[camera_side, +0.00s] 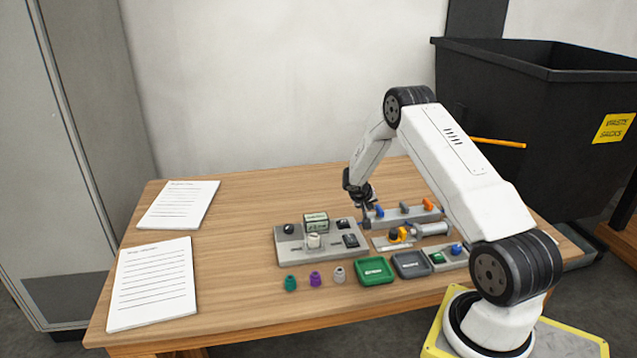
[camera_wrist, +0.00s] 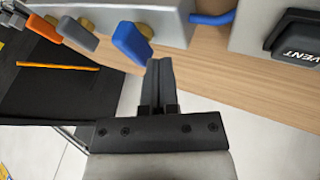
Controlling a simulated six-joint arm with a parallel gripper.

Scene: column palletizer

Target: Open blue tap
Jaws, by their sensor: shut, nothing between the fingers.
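The blue tap handle (camera_side: 379,210) is the leftmost of three on the grey manifold in the side view. In the wrist view the blue handle (camera_wrist: 131,43) sticks out at a slant from the manifold (camera_wrist: 160,10). My gripper (camera_side: 367,205) is at the left end of the manifold, close beside the blue tap. In the wrist view my gripper (camera_wrist: 160,64) is shut and empty, its fingertips just to the right of the blue handle. I cannot tell whether they touch it.
A grey tap handle (camera_wrist: 77,35) and an orange tap handle (camera_wrist: 45,28) sit farther along the manifold. A blue pipe (camera_wrist: 213,18) leaves its end. A grey panel with a black VENT switch (camera_wrist: 295,38) stands across a strip of bare wood.

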